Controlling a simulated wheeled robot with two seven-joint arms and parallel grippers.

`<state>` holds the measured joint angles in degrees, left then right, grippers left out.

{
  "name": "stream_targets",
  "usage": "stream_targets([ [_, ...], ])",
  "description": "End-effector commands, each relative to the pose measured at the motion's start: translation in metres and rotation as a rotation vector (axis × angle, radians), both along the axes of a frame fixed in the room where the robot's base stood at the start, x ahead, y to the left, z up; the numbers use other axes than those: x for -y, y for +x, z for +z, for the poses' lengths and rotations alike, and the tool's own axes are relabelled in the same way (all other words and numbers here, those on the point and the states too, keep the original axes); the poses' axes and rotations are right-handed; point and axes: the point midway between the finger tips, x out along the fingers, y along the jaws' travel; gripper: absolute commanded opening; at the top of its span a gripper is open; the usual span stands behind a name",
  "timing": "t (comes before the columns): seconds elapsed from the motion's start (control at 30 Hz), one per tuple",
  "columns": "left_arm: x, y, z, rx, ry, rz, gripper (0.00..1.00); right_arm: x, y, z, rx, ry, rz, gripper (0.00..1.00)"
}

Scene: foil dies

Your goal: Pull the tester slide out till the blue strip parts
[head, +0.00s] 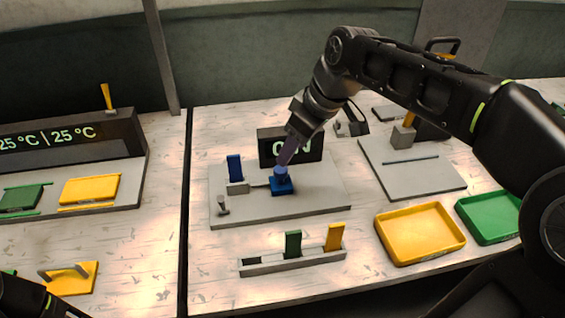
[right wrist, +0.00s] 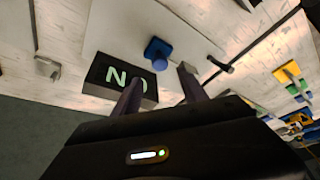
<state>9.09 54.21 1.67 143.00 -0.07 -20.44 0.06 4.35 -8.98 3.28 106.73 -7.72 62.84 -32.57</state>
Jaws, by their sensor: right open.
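The tester is a grey plate (head: 320,198) with a dark display (head: 267,150) at its back, partly covered by my gripper. A blue slide with a round knob (head: 281,182) sits on the plate, joined by a thin rod to a grey block (head: 238,188). A blue strip (head: 235,168) stands upright at that block. My right gripper (head: 285,160) is over the knob, pointing down. In the right wrist view its fingers (right wrist: 160,74) are apart and empty, with the blue knob (right wrist: 157,52) just beyond the tips. My left gripper is out of view.
A grey rack (head: 290,263) holds a green strip (head: 293,245) and a yellow strip (head: 334,237) in front. A yellow tray (head: 420,233) and green tray (head: 490,218) stand at right. A small peg (head: 222,206) stands at the plate's left front corner.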

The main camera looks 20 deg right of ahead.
Motion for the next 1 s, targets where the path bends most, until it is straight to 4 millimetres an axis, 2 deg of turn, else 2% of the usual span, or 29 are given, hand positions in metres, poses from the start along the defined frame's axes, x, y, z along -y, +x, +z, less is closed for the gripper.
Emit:
stream_targets([
  [0.17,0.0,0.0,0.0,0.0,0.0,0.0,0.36,-0.003,0.005,-0.016,-0.004,0.0,0.0,0.51],
  [0.5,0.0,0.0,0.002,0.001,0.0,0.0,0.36,-0.013,0.022,-0.062,-0.004,0.0,0.0,0.51],
  [0.63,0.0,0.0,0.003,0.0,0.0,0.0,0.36,-0.014,0.024,-0.069,-0.002,0.0,-0.001,0.51],
  [0.87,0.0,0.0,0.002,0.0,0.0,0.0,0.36,-0.014,0.025,-0.07,-0.001,-0.001,0.0,0.51],
  [1.0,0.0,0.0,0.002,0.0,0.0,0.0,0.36,-0.014,0.025,-0.07,-0.001,-0.001,0.0,0.42],
])
